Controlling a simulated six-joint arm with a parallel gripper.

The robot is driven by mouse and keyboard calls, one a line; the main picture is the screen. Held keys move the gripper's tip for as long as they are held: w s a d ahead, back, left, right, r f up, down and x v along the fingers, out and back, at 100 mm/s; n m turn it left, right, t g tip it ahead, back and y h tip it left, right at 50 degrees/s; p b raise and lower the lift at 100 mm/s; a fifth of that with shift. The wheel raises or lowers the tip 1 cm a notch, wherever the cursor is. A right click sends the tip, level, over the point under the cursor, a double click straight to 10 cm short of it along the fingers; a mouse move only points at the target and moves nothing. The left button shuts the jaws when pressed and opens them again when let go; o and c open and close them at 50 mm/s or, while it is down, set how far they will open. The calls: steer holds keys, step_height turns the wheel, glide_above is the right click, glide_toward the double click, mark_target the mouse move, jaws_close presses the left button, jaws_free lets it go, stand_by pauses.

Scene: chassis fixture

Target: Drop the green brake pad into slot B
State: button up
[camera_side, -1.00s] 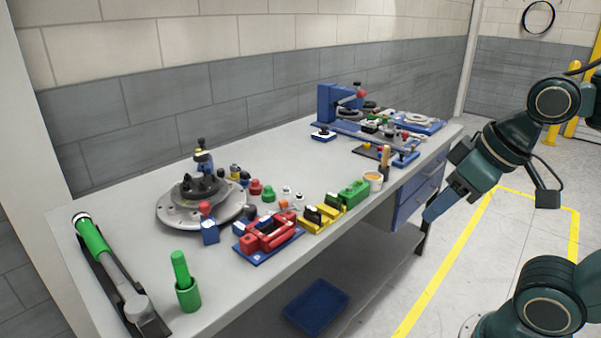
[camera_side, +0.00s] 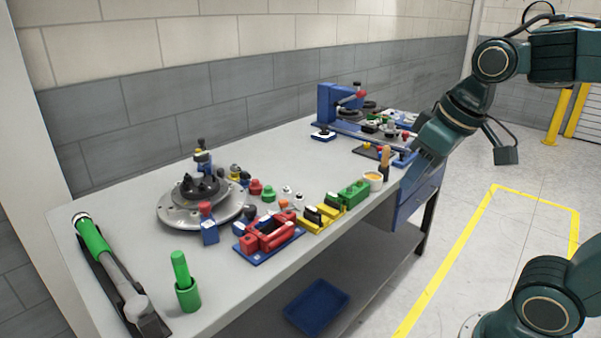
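A green block (camera_side: 354,194) sits near the bench's front edge, in line with two yellow holders (camera_side: 323,216) that have dark pieces in them. I cannot tell whether this block is the green brake pad or its holder. No slot lettering can be read, so I cannot pick out slot B. A red fixture on a blue base (camera_side: 268,236) stands to the left of the yellow holders.
A round metal hub (camera_side: 170,209), a green cylinder (camera_side: 187,290) and a green-handled tool (camera_side: 92,236) are at left. A blue press (camera_side: 334,106) stands at the back.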

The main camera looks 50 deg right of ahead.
steer(key=w+d+g, duration=0.1)
steer(key=w+d, duration=0.1)
steer(key=w, duration=0.5)
steer(key=g, duration=0.4)
glide_above(333, 195)
step_height(333, 195, down, 13)
steer(key=shift+f, duration=0.2)
steer(key=shift+f, duration=0.15)
steer(key=shift+f, duration=3.8)
